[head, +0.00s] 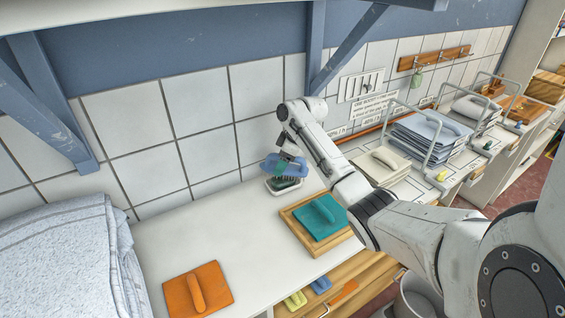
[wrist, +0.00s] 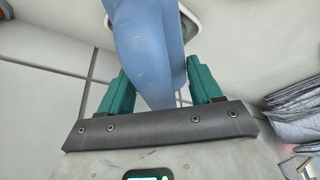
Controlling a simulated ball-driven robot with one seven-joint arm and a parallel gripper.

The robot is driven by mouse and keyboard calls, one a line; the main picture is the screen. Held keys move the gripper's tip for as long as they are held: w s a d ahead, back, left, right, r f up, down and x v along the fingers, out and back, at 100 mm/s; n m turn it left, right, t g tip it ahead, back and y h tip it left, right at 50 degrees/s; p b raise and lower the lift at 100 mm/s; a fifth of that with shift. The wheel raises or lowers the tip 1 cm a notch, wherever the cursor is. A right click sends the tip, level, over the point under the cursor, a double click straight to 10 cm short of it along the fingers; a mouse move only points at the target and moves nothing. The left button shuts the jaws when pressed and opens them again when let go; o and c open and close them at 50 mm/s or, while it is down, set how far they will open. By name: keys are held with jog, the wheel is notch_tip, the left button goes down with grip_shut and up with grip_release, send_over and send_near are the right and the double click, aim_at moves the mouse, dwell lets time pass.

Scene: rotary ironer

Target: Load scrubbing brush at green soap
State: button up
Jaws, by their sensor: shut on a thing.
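My gripper (head: 284,162) is shut on a blue scrubbing brush (head: 271,166), near the wall at the back of the white counter. In the wrist view the brush's blue handle (wrist: 148,45) stands between my green fingers (wrist: 155,85). Just below the brush is a small pale dish (head: 284,189) with something dark green in it, perhaps the green soap. The brush hides most of it, so I cannot tell whether the bristles touch it. The pale dish rim also shows behind the handle in the wrist view (wrist: 205,14).
A teal block with a handle (head: 322,216) sits on a wooden tray (head: 291,222) right of the dish. An orange handled block (head: 197,291) lies at the front left. Folded cloth (head: 60,255) covers the left. Folded linens (head: 430,135) stand among metal rails at right.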

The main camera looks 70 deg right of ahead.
jog(key=shift+f, duration=0.5)
dwell(1.6)
jog(key=shift+r+p, duration=3.1)
jog(key=shift+r, duration=0.5)
